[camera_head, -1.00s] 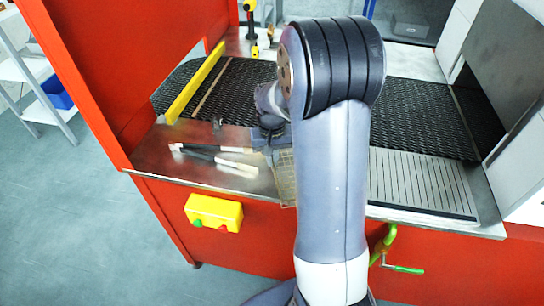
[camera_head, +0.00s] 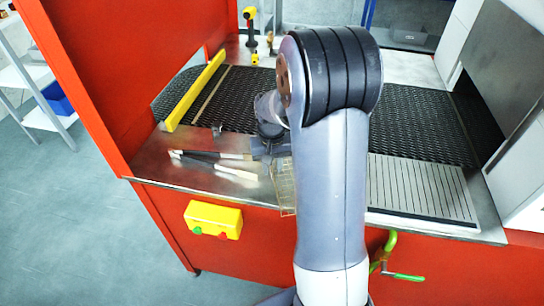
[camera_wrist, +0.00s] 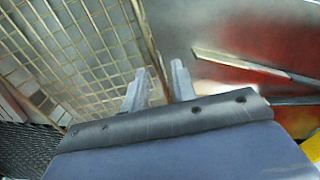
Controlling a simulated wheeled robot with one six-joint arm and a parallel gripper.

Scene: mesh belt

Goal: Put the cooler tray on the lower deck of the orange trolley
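A wire grid tray (camera_wrist: 75,45), which I take to be the cooler tray, fills the upper left of the wrist view. In the head view only a strip of the wire tray (camera_head: 284,188) shows at the machine's front edge, the rest hidden behind my arm. My gripper (camera_wrist: 158,82) has its two fingers apart in the wrist view. The tray's near rim runs down to the gap between them; I cannot tell whether they touch it. In the head view my gripper (camera_head: 276,145) is beside the tray, partly hidden. No orange trolley is in view.
Dark and pale sticks (camera_head: 213,158) lie on the metal ledge left of my gripper. Behind is the black mesh belt (camera_head: 235,95) with a yellow guide bar (camera_head: 195,92). A slatted grate (camera_head: 415,185) is at right. Open floor (camera_head: 70,220) lies at left.

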